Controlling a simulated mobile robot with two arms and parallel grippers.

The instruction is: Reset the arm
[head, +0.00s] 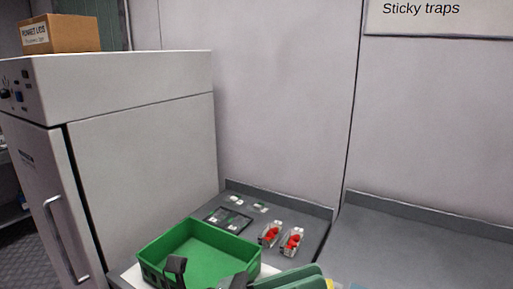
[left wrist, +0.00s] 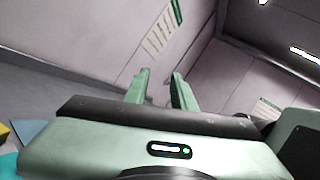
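My left gripper (head: 290,277) shows only in part at the bottom edge of the head view, as muted green pieces just right of the green crate. In the left wrist view its two green fingers (left wrist: 160,80) stand apart with a clear gap and nothing between them. Behind the fingers are pale wall panels. The rest of the left arm is cut off by the frame in the head view. My right gripper is in neither view.
An empty-looking green crate (head: 205,233) stands at the bottom centre. Two clear packs of red berries (head: 291,242) and dark trays (head: 229,219) lie behind it on the grey counter. A white cabinet (head: 150,150) carries a cardboard box (head: 60,34). The counter at right (head: 430,235) is clear.

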